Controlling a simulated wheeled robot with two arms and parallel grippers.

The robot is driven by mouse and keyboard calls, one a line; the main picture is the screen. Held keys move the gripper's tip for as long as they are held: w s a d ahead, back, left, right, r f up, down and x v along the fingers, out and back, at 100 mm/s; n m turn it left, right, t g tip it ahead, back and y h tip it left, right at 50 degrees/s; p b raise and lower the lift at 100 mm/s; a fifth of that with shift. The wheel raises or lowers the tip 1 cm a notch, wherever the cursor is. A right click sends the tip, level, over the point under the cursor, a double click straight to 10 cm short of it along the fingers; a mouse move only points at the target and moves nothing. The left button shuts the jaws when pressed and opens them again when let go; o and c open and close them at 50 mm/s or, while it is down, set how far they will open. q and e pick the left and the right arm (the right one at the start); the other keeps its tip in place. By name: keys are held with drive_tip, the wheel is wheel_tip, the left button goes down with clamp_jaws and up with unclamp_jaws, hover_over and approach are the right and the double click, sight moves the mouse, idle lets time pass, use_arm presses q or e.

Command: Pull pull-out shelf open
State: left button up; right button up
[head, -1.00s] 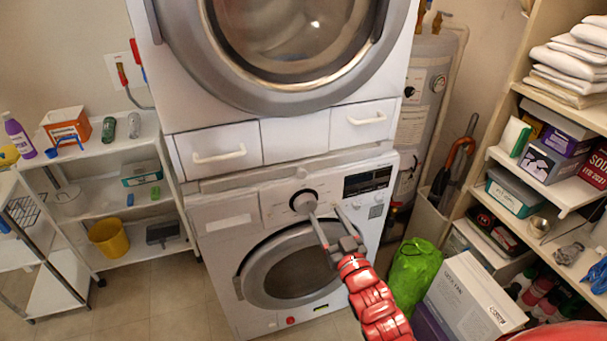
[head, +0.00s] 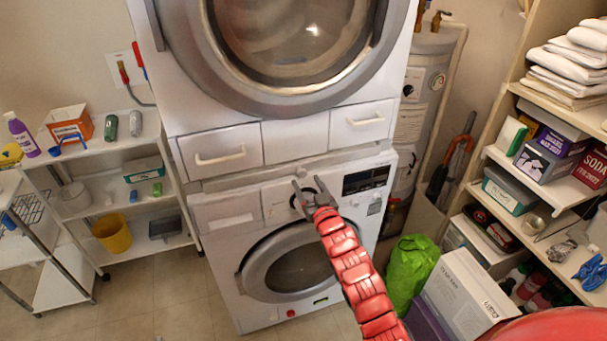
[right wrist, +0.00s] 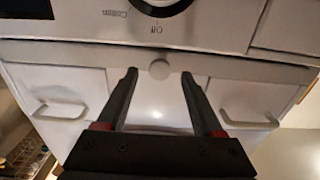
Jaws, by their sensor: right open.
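The pull-out shelf (head: 250,178) is a thin pale strip between the two drawers above and the lower machine's control panel. It looks pushed in. Its small round knob (head: 302,172) is at the middle of its front. In the right wrist view, which is upside down, the knob (right wrist: 160,69) shows on the shelf front (right wrist: 80,55). My right gripper (head: 308,182) is open in front of the shelf, and its fingertips (right wrist: 160,74) lie to either side of the knob. I cannot tell whether they touch the front. My left gripper is out of view.
The upper machine's drawers (head: 221,157) and the lower machine's dial (head: 301,200) are close to my gripper. A white shelf unit (head: 90,205) stands at left. A green bag (head: 410,270), a white box (head: 468,298) and loaded shelves are at right.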

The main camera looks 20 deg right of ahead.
sight(303, 176)
drive_tip(key=shift+w+a+r, duration=0.1)
drive_tip(key=shift+w, duration=1.7)
clamp_jaws()
